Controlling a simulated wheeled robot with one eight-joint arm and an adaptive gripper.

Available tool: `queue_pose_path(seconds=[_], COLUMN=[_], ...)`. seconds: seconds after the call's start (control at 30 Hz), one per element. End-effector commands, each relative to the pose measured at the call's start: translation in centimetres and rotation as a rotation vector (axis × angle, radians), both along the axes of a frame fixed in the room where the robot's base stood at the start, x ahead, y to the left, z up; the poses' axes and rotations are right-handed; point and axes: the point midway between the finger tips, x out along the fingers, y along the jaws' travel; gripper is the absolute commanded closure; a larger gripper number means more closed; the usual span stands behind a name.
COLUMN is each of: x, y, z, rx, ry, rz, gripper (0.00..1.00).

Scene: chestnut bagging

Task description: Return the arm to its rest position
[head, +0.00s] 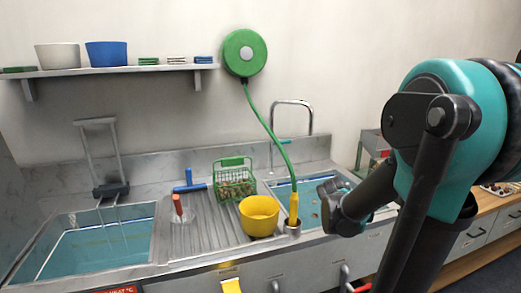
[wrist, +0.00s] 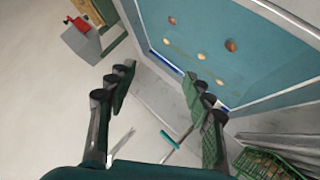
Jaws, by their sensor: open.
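My arm reaches in from the right in the head view, teal and black, with its end by the right-hand sink basin (head: 315,190). My gripper (wrist: 158,92) shows in the wrist view with its two dark green fingers wide apart and nothing between them. In the head view the gripper is mostly hidden behind my own arm, so I cannot make out its fingers clearly. The wrist view shows the water-filled basin (wrist: 185,15) beyond the fingers, with several chestnuts (wrist: 231,45) in it.
A green wire basket of chestnuts (head: 235,180), a yellow bowl (head: 259,217) and a yellow spray nozzle (head: 293,209) stand left of my arm. A green hose reel (head: 244,53) hangs on the wall. A tap (head: 309,120) rises behind the basin. The left basin (head: 95,250) is clear of my arm.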

Motion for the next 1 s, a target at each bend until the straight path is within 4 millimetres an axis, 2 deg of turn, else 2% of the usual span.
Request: queue_pose_path(seconds=[0.03, 0.2, 0.3, 0.43, 0.5, 0.6, 1.0], x=[-3.1, -12.3, -17.0, -21.4, -22.9, -24.0, -24.2], y=[0.5, 3.5, 5.6, 7.9, 8.7, 9.3, 9.4], z=[-1.9, -8.0, -10.7, -12.9, -13.6, -14.0, -14.1], rx=[0.073, 0.304, 0.413, 0.512, 0.545, 0.57, 0.574], ry=[0.058, 0.263, 0.371, 0.477, 0.514, 0.542, 0.548], rz=[-0.033, -0.11, -0.133, -0.144, -0.146, -0.146, -0.146], gripper=[0.48, 0.48, 0.48, 0.48, 0.48, 0.48, 0.48])
